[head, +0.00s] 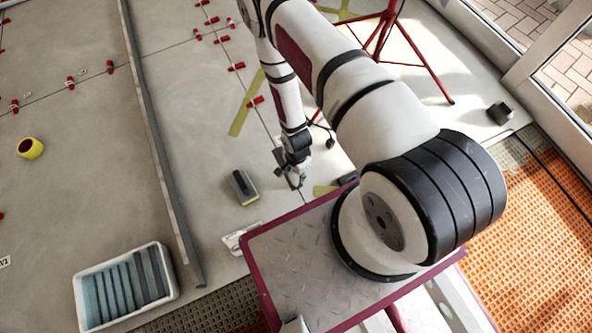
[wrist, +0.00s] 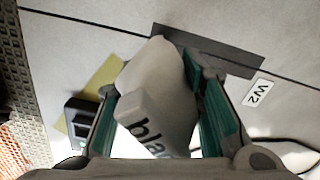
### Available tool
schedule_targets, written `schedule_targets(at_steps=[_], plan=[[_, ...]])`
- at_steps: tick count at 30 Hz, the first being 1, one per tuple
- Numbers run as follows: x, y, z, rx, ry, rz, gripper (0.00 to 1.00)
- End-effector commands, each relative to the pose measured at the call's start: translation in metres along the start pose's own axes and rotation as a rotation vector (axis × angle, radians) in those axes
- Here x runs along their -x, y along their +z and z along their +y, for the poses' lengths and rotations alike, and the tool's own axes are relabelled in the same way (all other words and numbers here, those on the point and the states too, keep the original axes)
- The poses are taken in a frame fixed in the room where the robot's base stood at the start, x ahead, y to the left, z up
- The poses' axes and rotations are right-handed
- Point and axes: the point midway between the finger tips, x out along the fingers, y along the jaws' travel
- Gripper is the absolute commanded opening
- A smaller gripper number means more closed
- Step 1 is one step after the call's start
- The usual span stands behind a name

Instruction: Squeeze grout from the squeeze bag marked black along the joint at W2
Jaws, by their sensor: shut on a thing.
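My gripper (wrist: 160,125) is shut on a pale squeeze bag (wrist: 158,85) in the wrist view. The bag's visible lettering reads "bla", and the rest is hidden by the gripper. Its narrower end points up the picture, over a dark grey flat rectangle (wrist: 222,52) on the tiles. The joint (wrist: 85,21) is a thin dark line running to this rectangle and on beyond it. The W2 label (wrist: 258,93) lies right of the bag, beside the joint. In the head view my gripper (head: 292,178) is low over the floor; the bag is not clear there.
A small dark box (wrist: 80,118) and yellow tape (wrist: 103,75) lie left of the bag. In the head view a grey block with a yellow edge (head: 243,187) lies left of my gripper.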

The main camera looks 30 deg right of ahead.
Motion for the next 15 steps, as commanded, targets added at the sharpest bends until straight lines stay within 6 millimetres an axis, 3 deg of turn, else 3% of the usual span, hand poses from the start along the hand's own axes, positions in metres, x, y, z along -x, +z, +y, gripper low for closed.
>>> schedule_targets(at_steps=[15], plan=[[0.000,0.004,0.016,0.000,0.002,-0.001,0.00]])
